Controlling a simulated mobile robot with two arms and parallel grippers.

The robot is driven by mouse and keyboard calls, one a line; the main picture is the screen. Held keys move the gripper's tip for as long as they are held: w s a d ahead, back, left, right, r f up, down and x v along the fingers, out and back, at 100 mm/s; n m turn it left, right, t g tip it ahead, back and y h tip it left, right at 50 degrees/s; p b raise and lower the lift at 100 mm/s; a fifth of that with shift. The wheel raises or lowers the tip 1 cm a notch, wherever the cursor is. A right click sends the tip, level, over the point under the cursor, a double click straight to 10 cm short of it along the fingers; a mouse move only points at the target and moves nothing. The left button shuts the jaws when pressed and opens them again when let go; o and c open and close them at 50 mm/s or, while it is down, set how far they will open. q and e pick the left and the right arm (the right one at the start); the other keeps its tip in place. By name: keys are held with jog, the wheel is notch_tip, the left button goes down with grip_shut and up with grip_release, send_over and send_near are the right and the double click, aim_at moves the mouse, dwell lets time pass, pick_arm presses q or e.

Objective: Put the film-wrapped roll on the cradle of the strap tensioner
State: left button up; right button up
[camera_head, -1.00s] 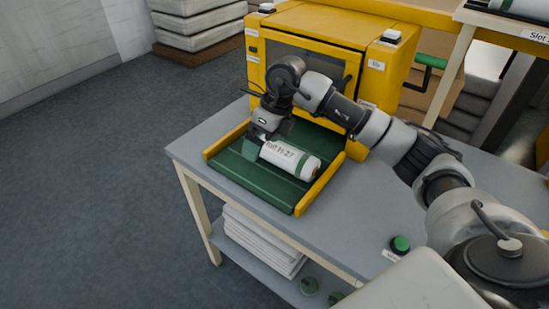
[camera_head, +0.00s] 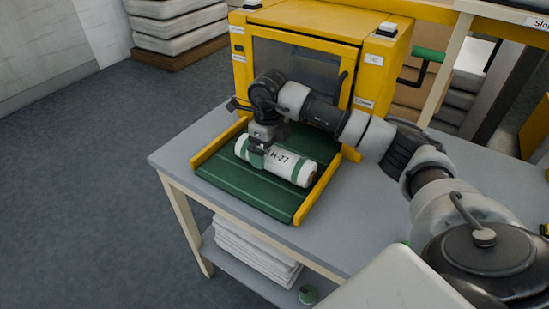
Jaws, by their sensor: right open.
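The film-wrapped roll (camera_head: 287,163) is a white cylinder with green bands and a black "H-27" marking. It lies on its side on a green bed (camera_head: 240,188) with yellow side rails, in front of a yellow machine. My right gripper (camera_head: 258,157) is open and down at the roll, left of the marking. Its fingertips partly hide the roll there, and I cannot tell whether they touch it. The roll's left end shows beyond the gripper. My left gripper is not in view.
The yellow machine (camera_head: 300,50) with a dark window stands behind the bed, on a grey table (camera_head: 175,153). A green-handled crank (camera_head: 429,55) sticks out at its right. Folded white sheets (camera_head: 250,250) lie on the lower shelf. White stacks (camera_head: 180,25) stand at the back left.

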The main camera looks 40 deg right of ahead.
aim_at(270, 157)
notch_tip(270, 157, down, 3)
jog(key=shift+f, duration=0.15)
jog(key=shift+c, duration=0.2)
jog(key=c, duration=1.1)
